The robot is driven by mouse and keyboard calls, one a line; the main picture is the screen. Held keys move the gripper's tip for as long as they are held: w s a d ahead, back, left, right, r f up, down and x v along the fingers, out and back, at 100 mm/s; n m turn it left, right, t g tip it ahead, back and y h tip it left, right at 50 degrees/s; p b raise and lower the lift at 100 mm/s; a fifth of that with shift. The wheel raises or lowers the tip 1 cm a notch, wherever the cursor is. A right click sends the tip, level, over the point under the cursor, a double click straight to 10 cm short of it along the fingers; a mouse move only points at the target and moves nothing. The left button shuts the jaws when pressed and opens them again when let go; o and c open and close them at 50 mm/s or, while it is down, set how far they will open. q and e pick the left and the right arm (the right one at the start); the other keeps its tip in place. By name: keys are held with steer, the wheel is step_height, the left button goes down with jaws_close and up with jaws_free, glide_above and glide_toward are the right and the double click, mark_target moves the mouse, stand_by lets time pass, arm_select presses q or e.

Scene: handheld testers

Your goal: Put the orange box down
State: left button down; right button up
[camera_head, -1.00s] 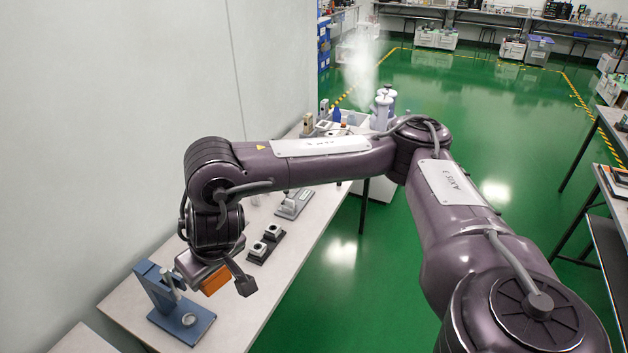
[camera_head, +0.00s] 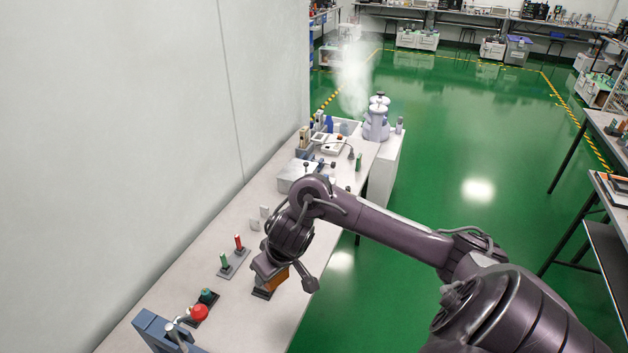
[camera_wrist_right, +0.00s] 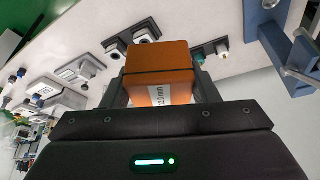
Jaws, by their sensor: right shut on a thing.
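The orange box (camera_head: 277,279) is held in my right gripper (camera_head: 287,277) over the long grey-white table (camera_head: 215,288). The right wrist view shows the box (camera_wrist_right: 158,62) between the two dark fingers, with a white label and a dark line across it. The right gripper (camera_wrist_right: 160,92) is shut on it. In the head view the wrist and a finger hide part of the box, and I cannot tell its exact height above the table. My left gripper is in neither view.
A red knob (camera_head: 199,312) and a blue stand (camera_head: 150,328) are at the near end. The table surface right of the fixture is clear.

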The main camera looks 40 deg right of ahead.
step_height(320, 180, down, 7)
steer(key=b, duration=0.7)
glide_above(277, 319)
steer(key=s, duration=0.2)
step_height(277, 319, down, 7)
steer(key=shift+w+f, duration=0.15)
steer(key=shift+f, duration=0.6)
steer(key=shift+f+b, duration=0.65)
steer(key=shift+f, duration=1.45)
steer(key=shift+f, duration=0.2)
steer(key=o, duration=1)
